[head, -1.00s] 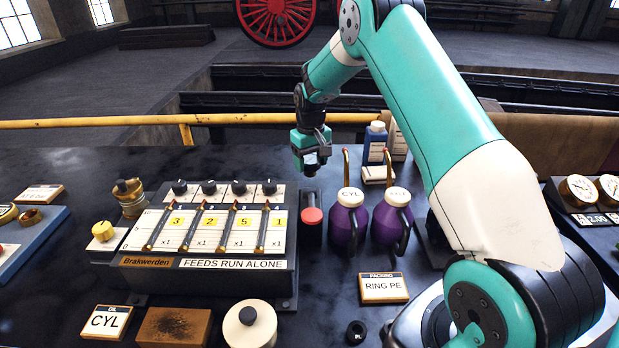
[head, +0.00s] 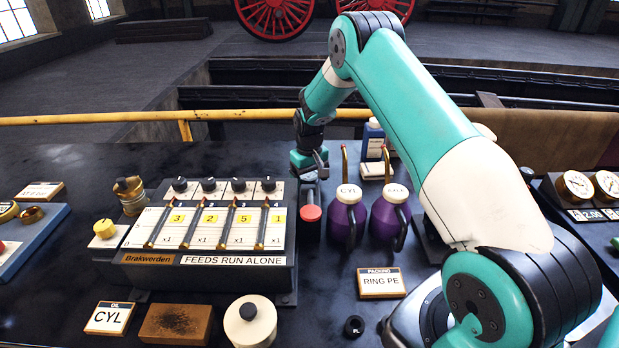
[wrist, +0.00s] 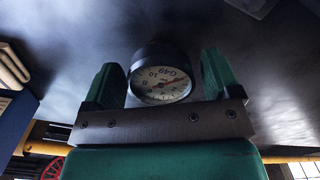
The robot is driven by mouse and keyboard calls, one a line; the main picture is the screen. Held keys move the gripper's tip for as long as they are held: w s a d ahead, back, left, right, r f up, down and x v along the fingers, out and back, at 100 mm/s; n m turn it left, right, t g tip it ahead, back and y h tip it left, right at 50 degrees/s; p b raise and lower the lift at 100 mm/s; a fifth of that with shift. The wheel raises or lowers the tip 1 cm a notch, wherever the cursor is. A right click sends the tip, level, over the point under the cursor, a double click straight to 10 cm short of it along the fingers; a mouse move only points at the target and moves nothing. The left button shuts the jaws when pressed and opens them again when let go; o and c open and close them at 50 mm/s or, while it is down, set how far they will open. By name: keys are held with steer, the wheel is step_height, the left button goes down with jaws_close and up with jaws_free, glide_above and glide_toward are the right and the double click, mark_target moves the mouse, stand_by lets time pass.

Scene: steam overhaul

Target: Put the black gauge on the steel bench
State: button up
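The black gauge (wrist: 160,77), round with a white dial, shows between the two green fingers of my gripper (head: 312,169) in the wrist view. The fingers stand wide apart at the ends of their bar, one on each side of the gauge, with a narrow gap visible on the right. Whether the gauge rests on the surface behind it cannot be told. In the head view my gripper is low behind the red-knobbed block, and I cannot make out the gauge there. A dark, glossy bench top (head: 75,262) fills the foreground; it looks metallic.
The feed box (head: 205,262) stands left of my gripper, the red-knobbed block (head: 310,213) just in front. Two purple cans (head: 346,222) and a blue bottle (head: 373,140) stand to the right. A yellow rail (head: 90,119) runs behind. Bench behind the feed box is clear.

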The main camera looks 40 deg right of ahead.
mark_target(310, 176)
step_height(310, 176, up, 12)
steer(key=b, duration=0.3)
steer(key=s+a+r+n+y, duration=0.1)
steer(key=s+a+r, duration=0.3)
steer(key=a, duration=0.2)
steer(key=s+a+r+n, duration=0.2)
steer(key=s+a+r, duration=0.15)
steer(key=a, duration=0.25)
steer(key=s+a+r+n+y, duration=0.1)
steer(key=s+a, duration=0.4)
steer(key=s, duration=0.4)
steer(key=s+a+r+n+y, duration=0.1)
steer(key=s+a, duration=0.4)
steer(key=s, duration=0.5)
steer(key=s+a+r+n+y, duration=0.1)
steer(key=s+a, duration=0.3)
steer(key=s, duration=0.5)
steer(key=shift+s+a+r+n, duration=0.2)
steer(key=shift+a+r+n, duration=0.2)
steer(key=shift+r+n, duration=0.4)
steer(key=shift+f, duration=0.1)
